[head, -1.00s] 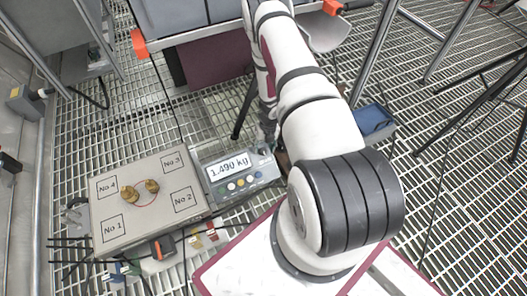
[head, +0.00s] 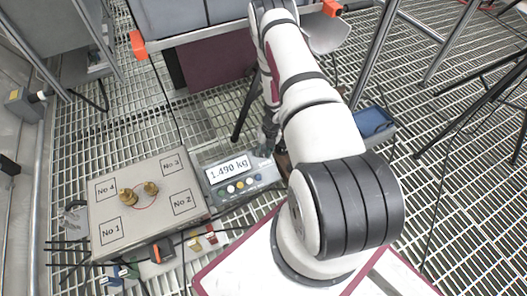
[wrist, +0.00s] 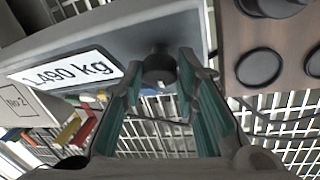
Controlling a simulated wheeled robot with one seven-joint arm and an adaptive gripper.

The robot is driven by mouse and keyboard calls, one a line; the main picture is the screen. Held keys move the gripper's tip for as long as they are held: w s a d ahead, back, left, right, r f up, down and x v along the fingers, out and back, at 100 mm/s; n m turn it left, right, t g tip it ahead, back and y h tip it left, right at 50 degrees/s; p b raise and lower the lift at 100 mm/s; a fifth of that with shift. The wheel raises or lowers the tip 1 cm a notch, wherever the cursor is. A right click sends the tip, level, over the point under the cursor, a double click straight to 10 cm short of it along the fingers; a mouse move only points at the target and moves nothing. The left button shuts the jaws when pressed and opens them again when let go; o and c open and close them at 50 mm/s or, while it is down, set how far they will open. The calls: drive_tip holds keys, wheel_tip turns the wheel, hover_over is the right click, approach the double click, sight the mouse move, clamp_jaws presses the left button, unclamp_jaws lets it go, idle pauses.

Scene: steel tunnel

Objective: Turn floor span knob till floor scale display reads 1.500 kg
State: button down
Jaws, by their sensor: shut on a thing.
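The floor scale display (head: 228,170) reads 1.490 kg on a grey indicator box, and the same reading shows in the wrist view (wrist: 68,70). The span knob (wrist: 158,64) is a dark round knob on the box's edge. My gripper (wrist: 160,78) has its teal-padded fingers on either side of the knob and is shut on it. In the head view my gripper (head: 268,138) is small and partly hidden beside the right end of the box. The scale platform (head: 143,228) carries two brass weights (head: 138,193) near its middle.
Coloured buttons (head: 240,185) sit below the display. A brown panel with dark round knobs (wrist: 262,68) is close to the right of my gripper. A blue box (head: 372,120) stands right of my arm. Cables and coloured connectors lie along the platform's front. The floor is open steel grating.

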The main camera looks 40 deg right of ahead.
drive_tip(key=m+t+y, duration=0.1)
drive_tip(key=m, duration=0.1)
drive_tip(key=shift+d+m, duration=0.1)
drive_tip(key=shift+m, duration=0.2)
drive_tip(key=c, duration=1.2)
unclamp_jaws()
drive_tip(key=shift+c, duration=0.2)
drive_tip(key=shift+s, duration=0.1)
drive_tip(key=v, duration=1.2)
drive_tip(key=shift+d+f, duration=0.1)
drive_tip(key=shift+d, duration=0.05)
